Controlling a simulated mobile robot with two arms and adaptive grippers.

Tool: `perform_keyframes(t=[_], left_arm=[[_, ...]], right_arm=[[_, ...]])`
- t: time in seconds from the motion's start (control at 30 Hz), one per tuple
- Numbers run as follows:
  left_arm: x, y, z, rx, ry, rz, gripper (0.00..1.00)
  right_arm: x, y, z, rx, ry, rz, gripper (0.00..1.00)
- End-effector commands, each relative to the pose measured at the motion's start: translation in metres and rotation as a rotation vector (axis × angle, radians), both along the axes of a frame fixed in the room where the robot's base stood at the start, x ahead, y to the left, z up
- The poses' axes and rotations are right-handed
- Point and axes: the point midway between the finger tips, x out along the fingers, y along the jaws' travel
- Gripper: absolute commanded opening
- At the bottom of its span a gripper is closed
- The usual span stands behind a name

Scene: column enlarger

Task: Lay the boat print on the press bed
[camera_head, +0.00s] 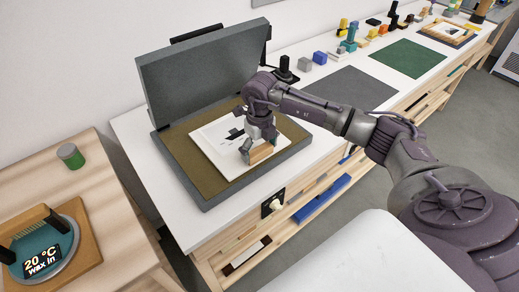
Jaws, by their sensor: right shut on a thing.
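The boat print (213,141), a white sheet with a dark picture partly hidden by my gripper, is over the brown bed of the press (186,163). It looks flat and within the bed's grey rim, but I cannot tell whether it touches the bed all over. The grey press lid (205,70) stands raised behind. My right gripper (258,150) is shut at the print's right front part, on a small tan block (262,153) that looks like a grip on the print. My left gripper is not in view.
The press stands on a white worktop (130,124). A grey mat (350,87) and a green mat (408,58) lie to the right, with several small blocks behind them.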

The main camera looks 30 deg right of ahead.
Motion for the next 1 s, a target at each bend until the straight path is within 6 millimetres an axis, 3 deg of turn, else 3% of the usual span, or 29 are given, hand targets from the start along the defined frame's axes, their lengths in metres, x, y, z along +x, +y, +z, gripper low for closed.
perform_keyframes(t=[0.9,0.93,1.0], left_arm=[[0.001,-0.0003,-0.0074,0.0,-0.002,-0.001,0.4],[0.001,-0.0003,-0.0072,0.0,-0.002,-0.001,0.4],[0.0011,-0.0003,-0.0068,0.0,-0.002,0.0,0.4]], right_arm=[[0.0007,0.0,-0.0078,0.0,-0.002,0.0,0.32],[0.0007,0.0,-0.0076,0.0,-0.002,0.0,0.95],[0.0007,0.0,-0.0072,0.0,-0.002,0.0,1.0]])
